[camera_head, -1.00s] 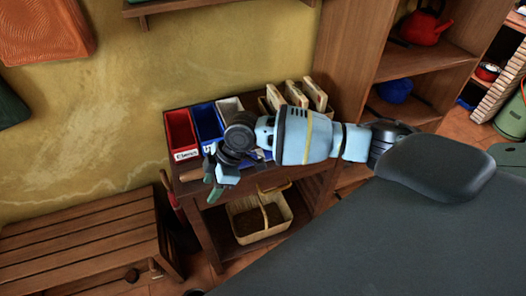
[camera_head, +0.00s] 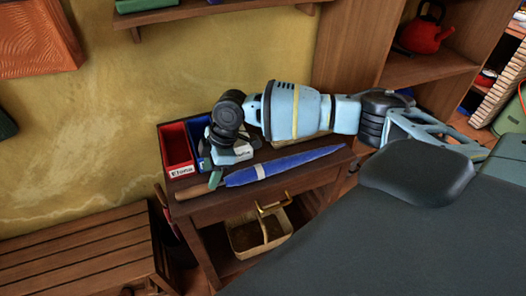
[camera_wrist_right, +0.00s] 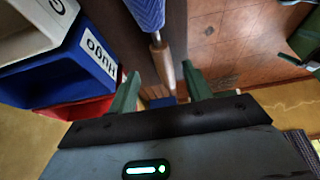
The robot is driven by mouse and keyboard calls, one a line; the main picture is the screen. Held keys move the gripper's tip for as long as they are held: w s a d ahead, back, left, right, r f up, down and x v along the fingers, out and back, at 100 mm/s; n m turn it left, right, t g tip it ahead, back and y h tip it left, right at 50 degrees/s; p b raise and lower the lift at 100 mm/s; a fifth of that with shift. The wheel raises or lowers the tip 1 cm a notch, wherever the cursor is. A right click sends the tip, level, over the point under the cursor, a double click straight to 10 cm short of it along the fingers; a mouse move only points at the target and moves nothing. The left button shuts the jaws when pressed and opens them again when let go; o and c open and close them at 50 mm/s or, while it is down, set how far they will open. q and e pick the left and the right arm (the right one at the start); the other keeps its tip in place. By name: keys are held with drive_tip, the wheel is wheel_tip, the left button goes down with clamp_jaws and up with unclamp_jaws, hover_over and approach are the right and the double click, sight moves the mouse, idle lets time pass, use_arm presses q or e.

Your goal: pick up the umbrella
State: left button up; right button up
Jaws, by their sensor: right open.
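The umbrella (camera_head: 286,164) is folded, blue with a pale band and a brown wooden handle (camera_head: 193,190). It lies along the front edge of the wooden table (camera_head: 235,207), handle to the left. My right gripper (camera_head: 212,172) is over the umbrella's handle end, with green fingers pointing down. In the right wrist view the right gripper (camera_wrist_right: 160,88) is open, with the wooden handle (camera_wrist_right: 163,62) showing between its spread fingers. It does not hold the handle. My left gripper is not in view.
A red bin (camera_head: 177,147) labelled Elena and a blue bin (camera_head: 198,128) stand behind the gripper; my arm hides more. A basket (camera_head: 257,236) sits on the lower shelf. A slatted bench (camera_head: 80,250) is at left, a wooden shelf unit (camera_head: 345,60) at right.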

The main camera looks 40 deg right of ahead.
sight(207, 184)
drive_tip(key=shift+x, duration=2.6)
drive_tip(key=shift+s, duration=0.15)
drive_tip(key=shift+c, duration=0.2)
clamp_jaws()
